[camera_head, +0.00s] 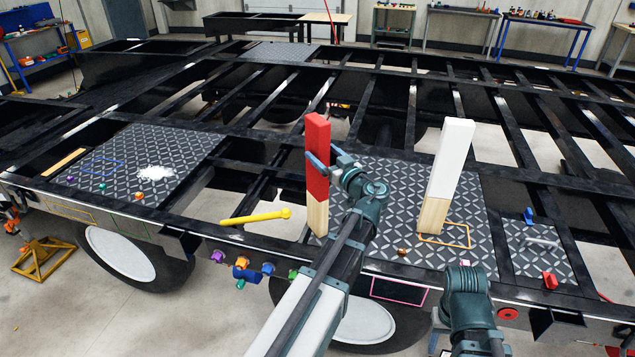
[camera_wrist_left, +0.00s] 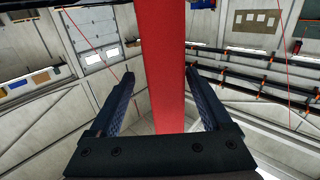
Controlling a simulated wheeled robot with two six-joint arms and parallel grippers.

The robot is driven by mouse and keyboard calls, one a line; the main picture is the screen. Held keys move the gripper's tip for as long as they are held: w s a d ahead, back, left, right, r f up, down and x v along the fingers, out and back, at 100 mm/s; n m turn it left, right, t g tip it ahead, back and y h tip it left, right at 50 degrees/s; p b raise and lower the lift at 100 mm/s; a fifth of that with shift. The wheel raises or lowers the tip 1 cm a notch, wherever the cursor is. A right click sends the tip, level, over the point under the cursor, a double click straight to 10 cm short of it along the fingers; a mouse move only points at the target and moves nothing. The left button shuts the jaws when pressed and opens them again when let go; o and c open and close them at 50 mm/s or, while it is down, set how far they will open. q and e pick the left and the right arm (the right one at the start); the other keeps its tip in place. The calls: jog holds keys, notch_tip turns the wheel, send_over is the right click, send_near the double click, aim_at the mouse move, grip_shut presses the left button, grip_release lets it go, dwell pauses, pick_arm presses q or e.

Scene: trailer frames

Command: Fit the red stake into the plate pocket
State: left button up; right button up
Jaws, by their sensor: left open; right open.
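The red stake (camera_head: 317,155), red above and bare wood below, stands roughly upright at the left edge of the right diamond plate (camera_head: 395,205). My left gripper (camera_head: 320,163) is open at the stake's red part. In the left wrist view the red stake (camera_wrist_left: 167,60) passes between the two fingers, with gaps on both sides. Whether the stake's foot sits in a pocket is hard to tell. My right arm shows at the lower right, but its fingers are not visible.
A white stake (camera_head: 452,155) with a wooden foot stands beside an orange outline (camera_head: 460,244) on the same plate. A yellow bar (camera_head: 255,216) lies left of the red stake. Colored knobs line the trailer's front edge. Open gaps lie between the dark frame beams.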

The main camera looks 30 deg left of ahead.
pick_arm(q)
jog(key=shift+a, duration=0.2)
jog(key=x, duration=0.5)
jog(key=shift+s+a+f, duration=0.1)
jog(key=shift+a+f, duration=0.05)
jog(key=shift+f, duration=0.05)
jog(key=shift+c, duration=0.3)
grip_shut()
dwell(0.9)
